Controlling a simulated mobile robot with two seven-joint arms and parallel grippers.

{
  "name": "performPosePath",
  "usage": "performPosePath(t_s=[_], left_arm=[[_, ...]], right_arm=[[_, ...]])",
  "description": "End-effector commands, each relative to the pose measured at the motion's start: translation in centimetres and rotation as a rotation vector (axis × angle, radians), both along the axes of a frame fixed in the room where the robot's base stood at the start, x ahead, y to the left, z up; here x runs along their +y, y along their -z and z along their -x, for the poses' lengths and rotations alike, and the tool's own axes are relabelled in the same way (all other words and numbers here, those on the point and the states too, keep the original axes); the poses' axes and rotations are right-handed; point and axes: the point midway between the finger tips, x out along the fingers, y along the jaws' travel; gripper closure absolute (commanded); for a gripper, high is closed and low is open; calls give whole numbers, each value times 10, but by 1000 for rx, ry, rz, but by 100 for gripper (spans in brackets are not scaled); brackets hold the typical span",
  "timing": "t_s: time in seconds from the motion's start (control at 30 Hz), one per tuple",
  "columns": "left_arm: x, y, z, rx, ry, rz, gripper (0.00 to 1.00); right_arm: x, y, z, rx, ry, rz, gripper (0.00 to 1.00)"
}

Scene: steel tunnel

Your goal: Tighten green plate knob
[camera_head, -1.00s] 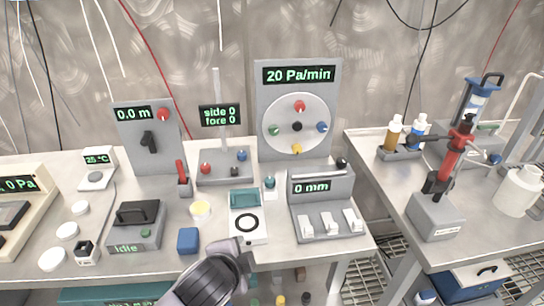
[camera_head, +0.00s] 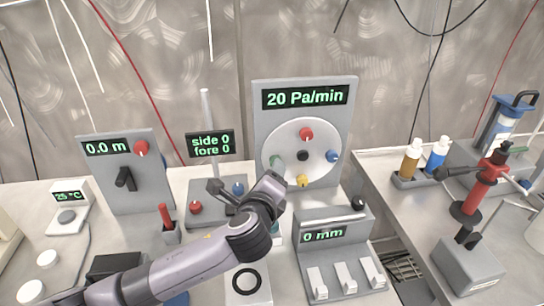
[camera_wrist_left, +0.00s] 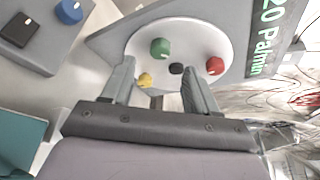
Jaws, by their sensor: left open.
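The green knob (camera_head: 275,160) sits on the left of the white round plate (camera_head: 317,155), on the grey panel reading 20 Pa/min. It also shows in the left wrist view (camera_wrist_left: 160,47). My left arm reaches up from the lower left, its hand just below the plate's left part in the head view. In the left wrist view my left gripper (camera_wrist_left: 157,68) is open, its two fingers apart and pointing at the plate. The green knob shows beyond the gap between the fingertips, not held. My right gripper is not in view.
The plate also carries a red knob (camera_head: 306,134), a blue knob (camera_head: 333,156), a yellow knob (camera_head: 302,181) and a black centre knob (camera_head: 302,156). The 0 mm device (camera_head: 340,262) stands at the lower right. The side/fore joystick box (camera_head: 211,212) is at the left.

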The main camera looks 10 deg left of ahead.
Motion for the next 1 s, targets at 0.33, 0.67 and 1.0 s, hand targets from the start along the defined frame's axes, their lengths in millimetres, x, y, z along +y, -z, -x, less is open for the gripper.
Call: performPosePath(t_s=[0.33,0.67,1.0], left_arm=[[2,6,-29,0,-1,-1,41],[4,14,-62,0,-1,0,41],[5,16,-69,1,-1,2,41]], right_arm=[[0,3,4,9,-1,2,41],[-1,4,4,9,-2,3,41],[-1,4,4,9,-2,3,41]])
